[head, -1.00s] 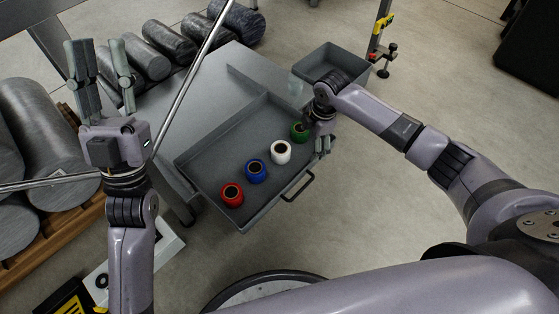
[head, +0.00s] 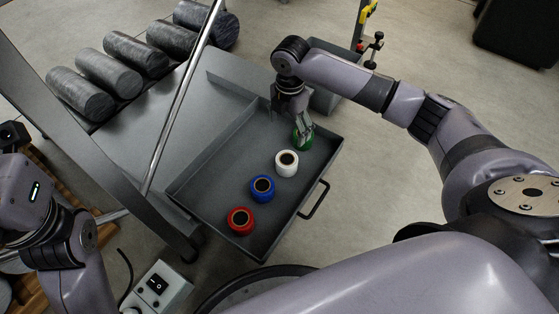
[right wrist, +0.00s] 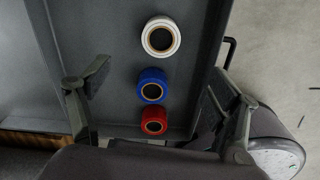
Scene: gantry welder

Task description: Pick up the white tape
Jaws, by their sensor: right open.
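The white tape (head: 287,163) is a roll lying in the grey drawer (head: 207,203), between the green tape (head: 304,138) and the blue tape (head: 262,188). My right gripper (head: 301,128) is open above the green tape and partly covers it in the head view. In the right wrist view the open fingers (right wrist: 159,78) stand apart, with the white tape (right wrist: 160,37) showing between their lines and the blue tape (right wrist: 152,85) below it. The green tape is not in the wrist view. Of my left arm only the wrist part shows; its fingers are out of frame.
The red tape (head: 240,221) lies at the drawer's near end. The drawer has a handle (head: 315,200) on its right side. A grey bin (head: 325,98) stands behind my right arm. A slanted metal rod (head: 182,98) crosses the table, with several dark rolls (head: 108,73) beyond.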

